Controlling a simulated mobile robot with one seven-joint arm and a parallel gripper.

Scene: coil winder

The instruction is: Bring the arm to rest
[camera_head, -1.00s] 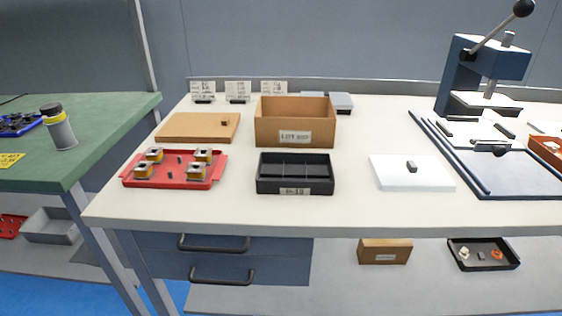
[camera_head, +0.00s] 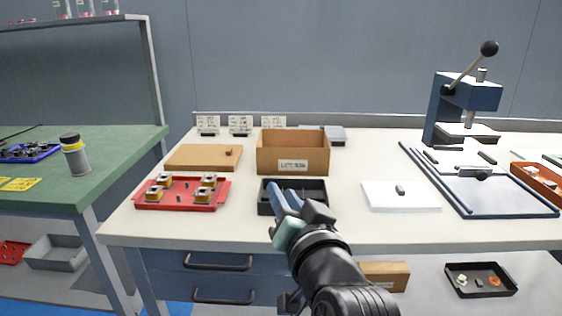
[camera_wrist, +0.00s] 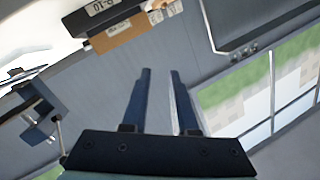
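My gripper (camera_head: 288,203) is raised in front of the table in the head view, overlapping the black compartment box (camera_head: 264,207) in the picture. In the wrist view its two fingers (camera_wrist: 160,85) stand apart with a clear gap and nothing between them. The gripper touches nothing that I can see. Part of the black box is hidden behind it.
On the table are a red tray with coils (camera_head: 222,201), a cardboard box (camera_head: 293,152), a wooden board (camera_head: 190,163), a white pad (camera_head: 415,200) and a blue press (camera_head: 447,110). A green bench (camera_head: 110,150) stands left. Drawers and a shelf with bins lie below.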

